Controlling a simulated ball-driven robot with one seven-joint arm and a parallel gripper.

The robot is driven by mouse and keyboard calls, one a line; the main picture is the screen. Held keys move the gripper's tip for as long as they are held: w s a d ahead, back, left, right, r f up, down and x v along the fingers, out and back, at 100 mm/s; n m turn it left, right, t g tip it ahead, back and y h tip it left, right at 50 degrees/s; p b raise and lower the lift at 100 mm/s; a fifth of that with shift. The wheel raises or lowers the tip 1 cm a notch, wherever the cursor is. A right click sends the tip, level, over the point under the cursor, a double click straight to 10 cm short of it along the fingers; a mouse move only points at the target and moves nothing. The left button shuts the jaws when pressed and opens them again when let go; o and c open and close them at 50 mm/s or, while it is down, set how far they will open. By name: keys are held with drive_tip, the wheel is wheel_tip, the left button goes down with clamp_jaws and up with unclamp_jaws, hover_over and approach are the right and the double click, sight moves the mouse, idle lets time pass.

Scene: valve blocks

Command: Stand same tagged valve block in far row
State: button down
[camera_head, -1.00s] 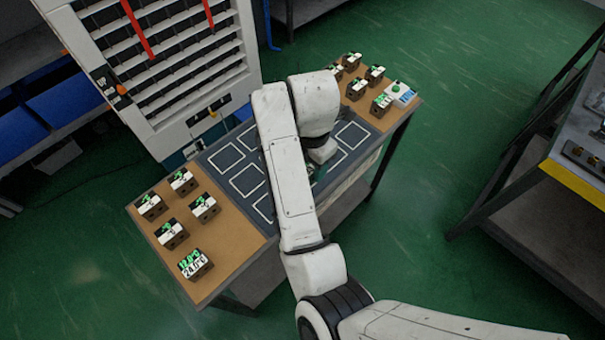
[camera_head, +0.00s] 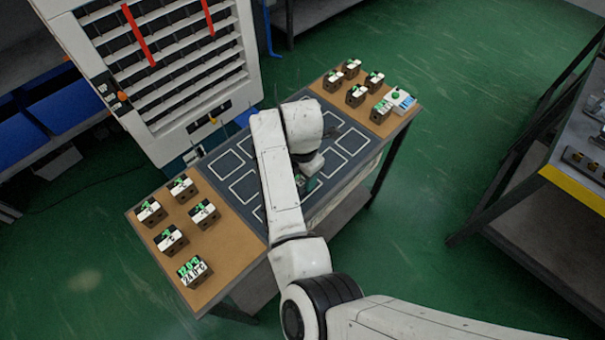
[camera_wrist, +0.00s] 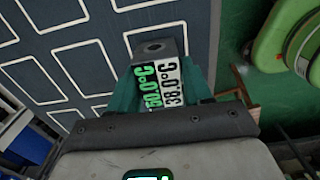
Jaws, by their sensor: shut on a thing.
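My gripper (camera_wrist: 180,78) is shut on a valve block (camera_wrist: 158,55), a grey block with a round hole in its top end. Its tag reads 50.0°C in green and 38.0°C in black on white. The block is above or near the dark mat (camera_wrist: 85,38) with white outlined spaces; whether it touches the mat cannot be told. In the head view the mat (camera_head: 262,160) lies mid-table, its visible outlines empty, with my arm covering part of it. The held block is mostly hidden there by my wrist.
Several blocks stand on the left brown board (camera_head: 225,240), one tagged 12.0°C and 24.0°C (camera_head: 193,271). Several more stand on the right board (camera_head: 330,92), beside a white unit with a green button (camera_head: 398,99). A slatted white cabinet (camera_head: 165,80) rises behind the table.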

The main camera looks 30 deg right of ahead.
drive_tip(key=shift+c, duration=2.4)
unclamp_jaws()
drive_tip(key=shift+f, duration=0.1)
wheel_tip(320, 180, up, 12)
